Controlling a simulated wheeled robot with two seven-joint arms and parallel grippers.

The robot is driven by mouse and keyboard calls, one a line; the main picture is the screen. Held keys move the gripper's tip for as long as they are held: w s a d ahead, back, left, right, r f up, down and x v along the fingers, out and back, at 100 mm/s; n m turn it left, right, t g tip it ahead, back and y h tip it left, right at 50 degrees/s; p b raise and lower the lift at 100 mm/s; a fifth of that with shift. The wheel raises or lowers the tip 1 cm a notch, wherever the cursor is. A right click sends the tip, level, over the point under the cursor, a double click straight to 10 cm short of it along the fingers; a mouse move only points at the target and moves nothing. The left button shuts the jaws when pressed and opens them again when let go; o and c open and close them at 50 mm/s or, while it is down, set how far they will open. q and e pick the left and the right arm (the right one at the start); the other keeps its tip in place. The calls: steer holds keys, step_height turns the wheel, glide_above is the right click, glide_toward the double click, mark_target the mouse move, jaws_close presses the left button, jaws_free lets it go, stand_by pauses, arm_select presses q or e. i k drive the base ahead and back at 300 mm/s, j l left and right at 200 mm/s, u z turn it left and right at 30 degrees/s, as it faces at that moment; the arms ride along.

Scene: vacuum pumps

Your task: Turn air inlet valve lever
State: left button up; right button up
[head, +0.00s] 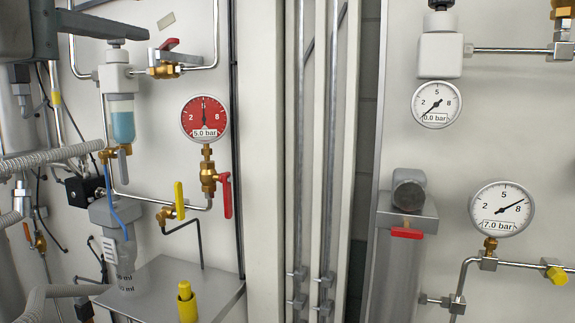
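Several valve levers show, and I cannot tell which one is the air inlet lever. Another red lever (227,195) hangs upright beside a brass valve under the red gauge (204,118), which reads 5.0 bar. A yellow lever (179,200) stands upright on the pipe to its left. A red lever (407,233) lies level below a grey cylinder on the right panel.
Two white gauges, reading 0.0 bar (436,104) and 7.0 bar (502,209), are on the right panel. Vertical pipes (331,150) divide the panels. A grey box (200,285) with a yellow knob (187,303) juts out below. Ribbed hoses (50,157) crowd the left edge.

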mark_target(171, 43)
steer(key=k+l, duration=0.3)
steer(key=k, duration=0.15)
steer(key=k+l, duration=0.35)
steer(key=k, duration=0.1)
